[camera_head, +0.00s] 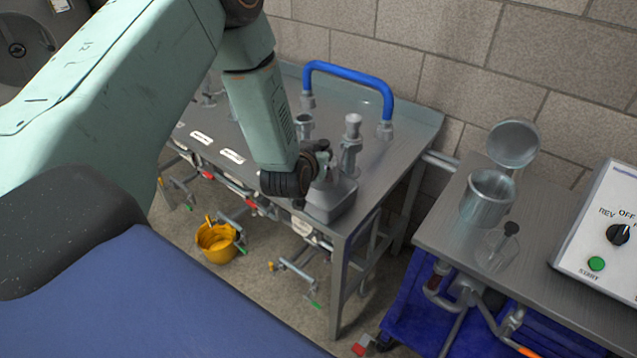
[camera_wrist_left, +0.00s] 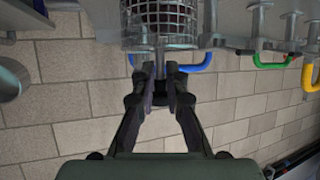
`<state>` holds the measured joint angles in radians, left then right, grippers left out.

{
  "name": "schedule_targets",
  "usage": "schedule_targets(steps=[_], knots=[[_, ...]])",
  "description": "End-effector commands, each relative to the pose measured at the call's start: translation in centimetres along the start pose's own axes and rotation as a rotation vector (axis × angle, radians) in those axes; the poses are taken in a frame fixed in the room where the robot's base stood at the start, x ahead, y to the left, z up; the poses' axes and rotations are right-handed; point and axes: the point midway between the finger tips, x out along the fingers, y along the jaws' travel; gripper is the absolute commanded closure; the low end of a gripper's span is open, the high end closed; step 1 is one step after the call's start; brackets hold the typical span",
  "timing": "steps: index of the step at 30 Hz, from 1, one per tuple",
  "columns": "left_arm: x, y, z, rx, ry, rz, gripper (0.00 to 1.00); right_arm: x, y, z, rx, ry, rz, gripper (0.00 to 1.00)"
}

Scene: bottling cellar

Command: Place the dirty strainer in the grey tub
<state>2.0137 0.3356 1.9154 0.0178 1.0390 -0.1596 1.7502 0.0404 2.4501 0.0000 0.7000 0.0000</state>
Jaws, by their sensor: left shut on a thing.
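My left gripper (camera_head: 322,172) is over the front right corner of the steel table, seen from behind and partly hidden by its own wrist. In the left wrist view its fingers (camera_wrist_left: 161,76) are shut on the strainer, a dark wire-mesh cylinder (camera_wrist_left: 160,20) at the top edge of that view. In the head view the strainer is hard to make out behind the gripper. The grey tub (camera_head: 333,205) sits on the table corner directly below the gripper. I cannot tell whether the strainer touches the tub. My right gripper is not in view.
A blue hose loop (camera_head: 345,72) and metal fittings stand on the table (camera_head: 395,165). An open metal pot (camera_head: 488,200) stands on the right bench beside a control box (camera_head: 605,235). A yellow bucket (camera_head: 216,243) is on the floor. A gap separates table and bench.

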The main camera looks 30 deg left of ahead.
Motion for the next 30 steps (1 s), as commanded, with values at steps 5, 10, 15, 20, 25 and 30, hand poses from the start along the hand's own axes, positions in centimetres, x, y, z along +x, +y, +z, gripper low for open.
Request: schedule_targets(steps=[5,10,15,20,25,30], knots=[[1.0,0.0,1.8,0.0,0.004,0.0,1.0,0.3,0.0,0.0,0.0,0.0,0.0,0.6],[1.8,-0.1,3.8,0.0,0.001,0.001,1.0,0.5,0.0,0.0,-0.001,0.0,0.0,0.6],[2.7,-0.2,5.5,-0.001,0.004,0.0,1.0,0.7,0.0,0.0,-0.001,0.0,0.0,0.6],[2.8,-0.4,5.7,-0.003,0.005,0.0,1.0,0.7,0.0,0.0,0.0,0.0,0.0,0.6],[2.8,-0.4,5.7,-0.003,0.005,-0.001,1.0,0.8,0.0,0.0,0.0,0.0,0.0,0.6],[2.8,-0.4,6.0,-0.002,0.002,-0.001,0.82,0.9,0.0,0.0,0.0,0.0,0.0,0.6]])
